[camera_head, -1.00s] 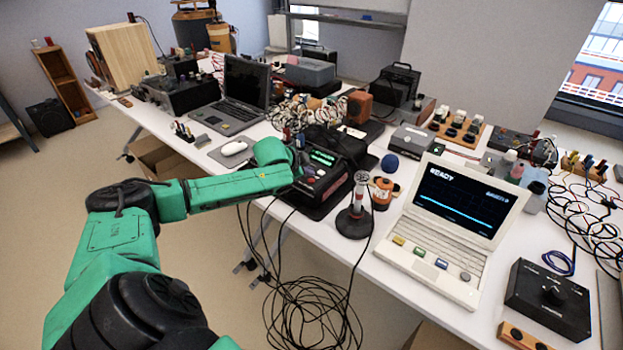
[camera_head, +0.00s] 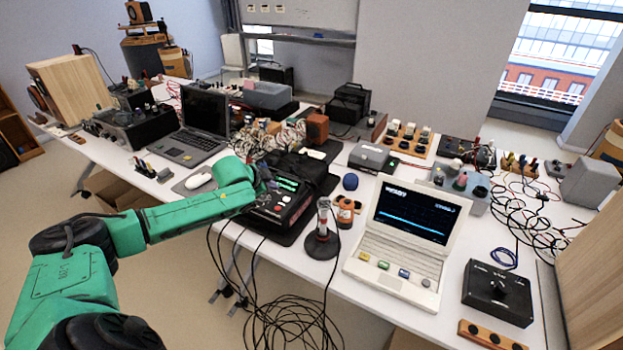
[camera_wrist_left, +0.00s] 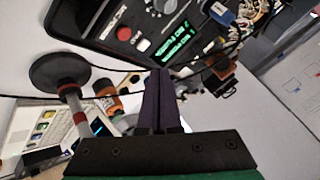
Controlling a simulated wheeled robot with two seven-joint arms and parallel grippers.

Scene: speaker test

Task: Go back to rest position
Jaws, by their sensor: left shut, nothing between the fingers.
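My left arm comes in from the left, green with black joints. My left gripper (camera_head: 268,181) is at the black speaker tester (camera_head: 283,198) with the green display, mostly hidden behind my wrist in the head view. In the left wrist view its dark fingers (camera_wrist_left: 158,78) are shut together with nothing between them, close to the tester (camera_wrist_left: 150,35); I cannot tell whether they touch it. My right gripper is in neither view.
A red and white probe on a round black base (camera_head: 321,240) stands beside the tester. A white laptop (camera_head: 408,243) is to its right. Black cables (camera_head: 290,325) hang off the front edge. A mouse (camera_head: 198,181) and a dark laptop (camera_head: 195,128) are behind my arm.

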